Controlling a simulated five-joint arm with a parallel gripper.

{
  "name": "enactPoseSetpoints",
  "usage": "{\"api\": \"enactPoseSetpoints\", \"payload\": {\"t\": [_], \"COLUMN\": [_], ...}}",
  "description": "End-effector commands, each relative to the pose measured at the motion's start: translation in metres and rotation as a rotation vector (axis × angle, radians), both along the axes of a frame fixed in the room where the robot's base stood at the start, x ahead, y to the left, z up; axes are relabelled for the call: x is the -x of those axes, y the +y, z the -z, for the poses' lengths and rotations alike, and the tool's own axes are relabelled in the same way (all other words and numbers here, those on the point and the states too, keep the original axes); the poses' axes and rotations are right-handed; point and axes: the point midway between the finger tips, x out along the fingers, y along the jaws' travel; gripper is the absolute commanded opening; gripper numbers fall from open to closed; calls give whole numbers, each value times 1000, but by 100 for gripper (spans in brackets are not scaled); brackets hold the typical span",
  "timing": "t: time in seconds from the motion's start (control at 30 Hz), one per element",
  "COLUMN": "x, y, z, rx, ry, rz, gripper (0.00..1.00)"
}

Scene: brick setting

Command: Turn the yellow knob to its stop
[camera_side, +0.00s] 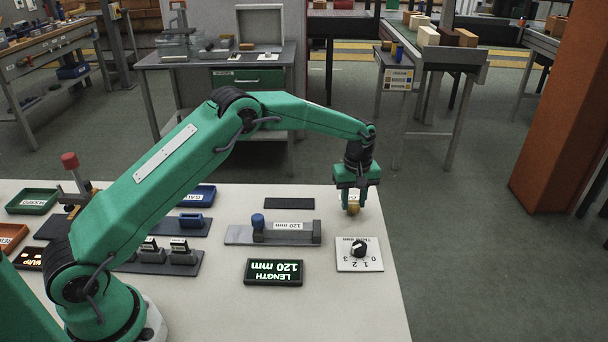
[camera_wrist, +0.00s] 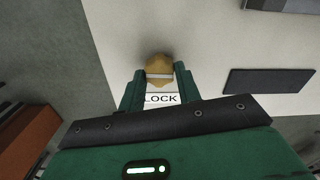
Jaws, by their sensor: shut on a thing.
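The yellow knob (camera_side: 353,208) is at the table's far right, under my gripper (camera_side: 353,200). In the wrist view the knob (camera_wrist: 159,68) is a rounded tan-yellow piece with a pale stripe across it. My gripper (camera_wrist: 159,82) has one green finger on each side of the knob and is shut on it. A white label (camera_wrist: 163,98) partly reading "LOCK" lies by the knob, its left end hidden by a finger. The knob's turn angle and its stop cannot be made out.
A white dial plate with a black knob (camera_side: 358,248) sits in front of my gripper. A grey fixture (camera_side: 240,236) marked 120 mm and a length display (camera_side: 275,272) are to the left. A dark flat pad (camera_side: 289,204) lies left of the gripper. The table's right edge is close.

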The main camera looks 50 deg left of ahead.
Motion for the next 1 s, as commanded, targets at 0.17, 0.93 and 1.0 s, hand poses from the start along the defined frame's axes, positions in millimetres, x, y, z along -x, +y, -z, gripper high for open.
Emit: {"api": "enactPoseSetpoints", "payload": {"t": [0.17, 0.93, 1.0], "x": [0, -1, -1], "y": [0, -1, -1], "z": [0, -1, -1], "rx": [-1, 0, 0], "ry": [1, 1, 1], "rz": [11, 488, 555], "gripper": [11, 11, 11]}}
